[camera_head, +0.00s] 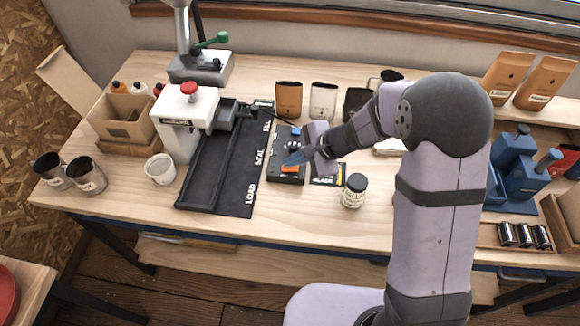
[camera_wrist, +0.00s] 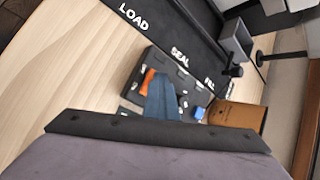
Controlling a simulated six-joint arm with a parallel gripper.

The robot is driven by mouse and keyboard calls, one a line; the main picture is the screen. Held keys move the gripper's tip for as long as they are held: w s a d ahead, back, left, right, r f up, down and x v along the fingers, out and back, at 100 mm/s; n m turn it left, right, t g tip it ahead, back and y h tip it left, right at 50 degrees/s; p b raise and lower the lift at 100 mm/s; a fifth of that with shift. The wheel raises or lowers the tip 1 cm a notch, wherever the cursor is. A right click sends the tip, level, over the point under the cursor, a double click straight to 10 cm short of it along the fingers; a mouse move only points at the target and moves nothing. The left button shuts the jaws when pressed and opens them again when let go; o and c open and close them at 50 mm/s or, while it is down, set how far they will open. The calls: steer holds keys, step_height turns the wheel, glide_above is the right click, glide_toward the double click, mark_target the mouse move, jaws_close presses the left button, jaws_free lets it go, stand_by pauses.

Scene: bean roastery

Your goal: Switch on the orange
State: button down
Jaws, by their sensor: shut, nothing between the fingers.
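A black switch box (camera_head: 281,178) lies on the bench right of the dark mat. An orange switch (camera_head: 290,169) sits near its front end; it also shows in the wrist view (camera_wrist: 148,76). A blue switch or knob (camera_head: 296,130) is at the box's far end and appears in the wrist view (camera_wrist: 198,113). My gripper (camera_head: 292,159) is shut and empty, its blue fingers pointing down at the box just behind the orange switch. In the wrist view the fingertips (camera_wrist: 158,80) appear close beside the orange switch. I cannot tell whether they touch it, nor its on or off position.
A dark mat (camera_head: 239,178) marked LOAD and SEAL lies left of the box, with a white press (camera_head: 187,120) beyond it. Orange (camera_head: 289,98) and white cups stand behind. The front bench strip is clear.

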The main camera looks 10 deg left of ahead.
mark_target(290, 169)
steer(key=shift+s+d+f, duration=0.1)
steer(key=shift+d+f, duration=0.05)
steer(key=shift+f, duration=0.05)
steer(key=shift+a+r+p, duration=0.25)
steer(key=shift+r+p, duration=0.75)
steer(key=shift+r, duration=0.35)
steer(key=shift+a+r+p, duration=0.2)
steer(key=shift+r+p, duration=0.8)
steer(key=shift+r, duration=0.3)
steer(key=shift+w, duration=0.2)
